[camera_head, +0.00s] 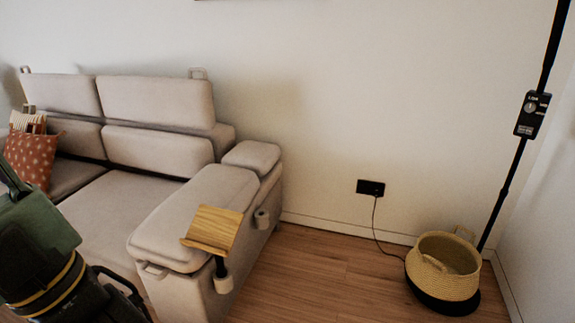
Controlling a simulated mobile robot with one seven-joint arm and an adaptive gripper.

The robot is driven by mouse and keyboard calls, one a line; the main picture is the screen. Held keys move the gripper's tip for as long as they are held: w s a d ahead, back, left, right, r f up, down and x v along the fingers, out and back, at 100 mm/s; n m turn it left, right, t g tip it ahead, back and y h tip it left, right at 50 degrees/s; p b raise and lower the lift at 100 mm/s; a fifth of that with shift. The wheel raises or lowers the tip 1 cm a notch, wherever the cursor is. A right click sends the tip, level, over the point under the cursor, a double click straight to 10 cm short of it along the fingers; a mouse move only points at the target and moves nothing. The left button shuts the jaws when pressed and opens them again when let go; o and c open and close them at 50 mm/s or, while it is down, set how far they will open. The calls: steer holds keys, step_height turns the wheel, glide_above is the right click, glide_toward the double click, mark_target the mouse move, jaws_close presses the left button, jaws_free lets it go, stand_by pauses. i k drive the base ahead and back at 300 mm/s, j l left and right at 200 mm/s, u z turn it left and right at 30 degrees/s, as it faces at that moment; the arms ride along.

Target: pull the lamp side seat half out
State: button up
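The lamp side seat (118,212) is the beige seat cushion of the sofa beside the right armrest (180,225). Its front part is hidden behind my arm and the frame's bottom edge, so I cannot tell how far out it stands. The black lamp pole (512,170) with a control box (532,114) stands at the far right. My gripper (122,292) is at the lower left, in front of the sofa. Its fingertips are cut off or hidden, and no contact with the seat is visible.
A wooden tray (213,227) sits on a post at the armrest's front corner. A woven basket (442,268) stands around the lamp's foot. A cord runs from a wall socket (370,187) to the basket area. Wooden floor (315,285) is clear between armrest and basket.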

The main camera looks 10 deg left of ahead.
mark_target(105, 213)
steer(key=u, duration=1.85)
steer(key=i+l, duration=0.1)
steer(key=i, duration=0.35)
steer(key=i+l+u, duration=0.1)
steer(key=i, duration=0.4)
steer(key=i+l, duration=0.15)
steer(key=i, duration=0.3)
steer(key=i+l+u, duration=0.1)
steer(key=i, duration=0.35)
steer(key=i+l, duration=0.2)
steer(key=i, duration=0.25)
steer(key=j+u, duration=0.05)
